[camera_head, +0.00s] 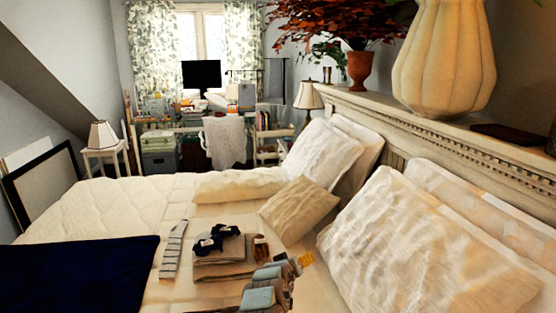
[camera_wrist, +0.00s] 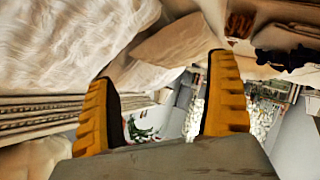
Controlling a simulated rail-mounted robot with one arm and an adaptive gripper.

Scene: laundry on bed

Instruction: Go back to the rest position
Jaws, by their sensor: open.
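My gripper (camera_head: 303,261), with yellow fingertips, is above the bed at the lower middle of the head view, right of a folded beige cloth stack (camera_head: 225,268). In the wrist view my gripper (camera_wrist: 162,70) shows two yellow fingers spread apart with nothing between them. A dark navy bundle (camera_head: 218,239) lies on the stack; it also shows in the wrist view (camera_wrist: 285,58). A small brown patterned item (camera_head: 261,246) lies at the stack's right side. A grey-and-white striped cloth (camera_head: 173,250) lies left of the stack.
A navy blanket (camera_head: 80,272) covers the bed's near left. Pillows (camera_head: 432,250) and a beige cushion (camera_head: 299,208) lie right of and behind my gripper. The headboard ledge (camera_head: 440,130) holds a large vase (camera_head: 444,60) and a potted plant (camera_head: 360,70). The white quilt (camera_head: 105,205) is clear at far left.

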